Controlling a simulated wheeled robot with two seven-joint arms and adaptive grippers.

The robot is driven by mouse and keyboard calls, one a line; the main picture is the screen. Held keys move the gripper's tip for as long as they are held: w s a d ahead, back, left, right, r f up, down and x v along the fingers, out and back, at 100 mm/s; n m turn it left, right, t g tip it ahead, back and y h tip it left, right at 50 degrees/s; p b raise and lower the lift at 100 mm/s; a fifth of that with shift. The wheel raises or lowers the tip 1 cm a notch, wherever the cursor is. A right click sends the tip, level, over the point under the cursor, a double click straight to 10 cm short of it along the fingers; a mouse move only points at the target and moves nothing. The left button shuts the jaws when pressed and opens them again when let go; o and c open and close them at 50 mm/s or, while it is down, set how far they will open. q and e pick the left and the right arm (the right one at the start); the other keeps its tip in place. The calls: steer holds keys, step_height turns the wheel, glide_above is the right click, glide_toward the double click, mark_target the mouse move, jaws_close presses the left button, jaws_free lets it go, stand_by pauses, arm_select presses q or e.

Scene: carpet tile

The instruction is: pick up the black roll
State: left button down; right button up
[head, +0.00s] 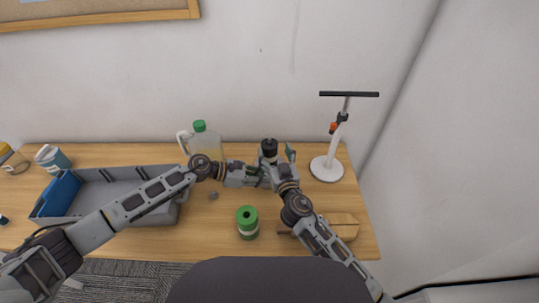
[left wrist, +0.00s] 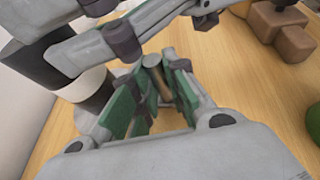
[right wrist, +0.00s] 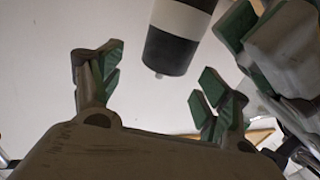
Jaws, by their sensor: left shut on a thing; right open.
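The black roll (head: 269,148) is a cylinder with black ends and a pale band. In the head view it is upright at the back of the table. My right gripper (head: 278,158) is open beside it; in the right wrist view the roll (right wrist: 175,40) shows beyond the gap between the open fingers (right wrist: 155,85). My left gripper (head: 262,178) is just below it, with its fingers close to the roll. In the left wrist view, its green pads (left wrist: 154,95) close on a thin brown rod with a grey end (left wrist: 156,76). The roll's base is hidden.
A green-capped jug (head: 205,143) is left of the grippers, with a grey bin (head: 170,211) farther left. A green can (head: 247,222) stands in front. A wooden block (head: 342,226) lies at the right front, and a white stand (head: 327,169) is at the back right.

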mark_target(272, 150)
steer(key=shift+w, duration=0.1)
steer(key=shift+a+x, duration=0.15)
steer(key=shift+x, duration=0.65)
steer(key=shift+a+x, duration=0.15)
steer(key=shift+x, duration=1.5)
steer(key=shift+f, duration=0.2)
steer(key=c, duration=1.5)
steer(key=shift+r, duration=0.15)
steer(key=shift+r, duration=4.9)
